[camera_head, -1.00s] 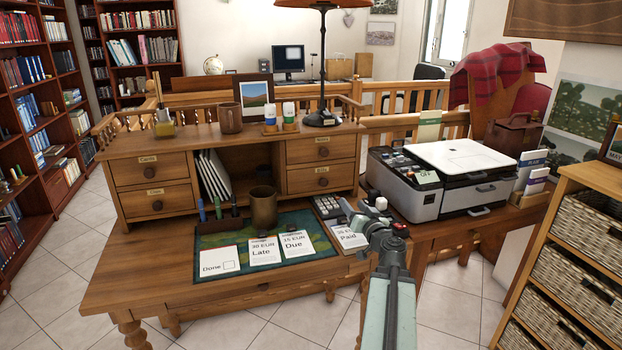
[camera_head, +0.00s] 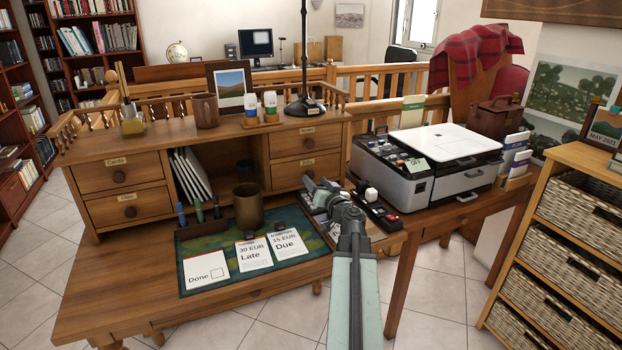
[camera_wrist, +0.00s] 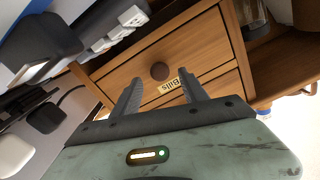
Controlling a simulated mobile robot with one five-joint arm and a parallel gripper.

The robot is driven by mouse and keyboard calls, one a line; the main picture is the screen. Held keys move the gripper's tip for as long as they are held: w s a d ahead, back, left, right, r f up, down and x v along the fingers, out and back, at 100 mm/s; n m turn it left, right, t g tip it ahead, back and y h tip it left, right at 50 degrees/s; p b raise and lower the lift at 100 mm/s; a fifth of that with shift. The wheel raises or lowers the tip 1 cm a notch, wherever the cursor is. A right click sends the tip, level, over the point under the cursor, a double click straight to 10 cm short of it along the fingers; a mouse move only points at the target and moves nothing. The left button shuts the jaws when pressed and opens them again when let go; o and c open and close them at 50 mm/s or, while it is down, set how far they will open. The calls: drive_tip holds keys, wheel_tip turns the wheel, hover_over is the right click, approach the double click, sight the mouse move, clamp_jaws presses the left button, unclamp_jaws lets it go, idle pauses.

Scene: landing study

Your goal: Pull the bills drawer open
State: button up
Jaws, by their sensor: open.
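The bills drawer (camera_head: 284,174) is the lower right drawer of the wooden desk hutch, and it looks shut. Its label (camera_head: 307,162) sits at the top of its front. In the wrist view the drawer looks upside down, with the Bills label (camera_wrist: 168,86) and a round dark wooden knob (camera_wrist: 160,71). My gripper (camera_head: 320,185) is open and empty in front of this drawer. In the wrist view the fingertips (camera_wrist: 160,79) lie on either side of the label, with the knob just past them. In the head view my gripper hides the knob.
A brown mug (camera_head: 248,207) stands on the desk left of my gripper. A mat (camera_head: 205,248) with paper cards lies in front. A calculator and a black item with a red button (camera_head: 385,216) are close by my arm. A printer (camera_head: 435,165) stands to the right.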

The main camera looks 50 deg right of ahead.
sight(311, 176)
drive_tip(key=x, duration=0.3)
drive_tip(key=shift+w+d, duration=0.15)
drive_tip(key=shift+w, duration=0.15)
clamp_jaws()
drive_tip(key=shift+s, duration=0.1)
idle(1.0)
